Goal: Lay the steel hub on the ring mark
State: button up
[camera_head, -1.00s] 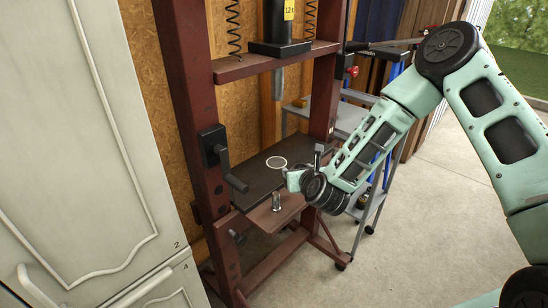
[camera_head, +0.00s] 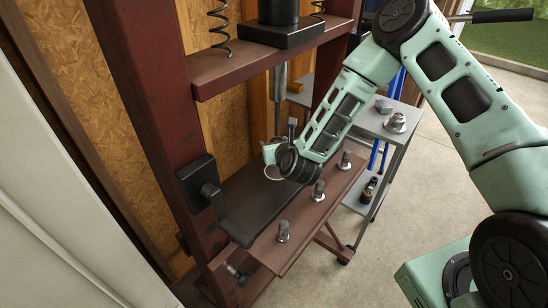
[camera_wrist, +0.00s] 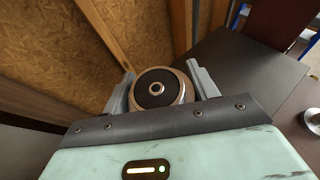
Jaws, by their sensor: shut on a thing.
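My gripper (camera_head: 270,154) is over the dark bed plate (camera_head: 255,205) of the press, close to the ring mark. In the wrist view, my gripper (camera_wrist: 160,76) is shut on the steel hub (camera_wrist: 157,97), a round piece with a dark face, a bright coppery rim and a small centre bore. One finger is on each side of it.
The press ram (camera_head: 279,95) hangs just behind my gripper. Red posts (camera_head: 140,110) stand at the left. Several metal studs (camera_head: 318,190) stand on the front red ledge. A grey cart (camera_head: 375,127) with metal parts is at the right. The plate's near left part is bare.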

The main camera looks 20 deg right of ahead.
aim_at(275, 168)
jog(key=shift+f+p, duration=0.55)
jog(key=shift+f, duration=2.4)
jog(key=shift+f, duration=0.1)
jog(key=o, duration=1.6)
jog(key=shift+f, duration=0.1)
jog(key=shift+s, duration=0.3)
jog(key=b+v, duration=0.3)
jog(key=v, duration=0.8)
jog(key=shift+s+r, duration=0.15)
jog(key=shift+r, duration=0.15)
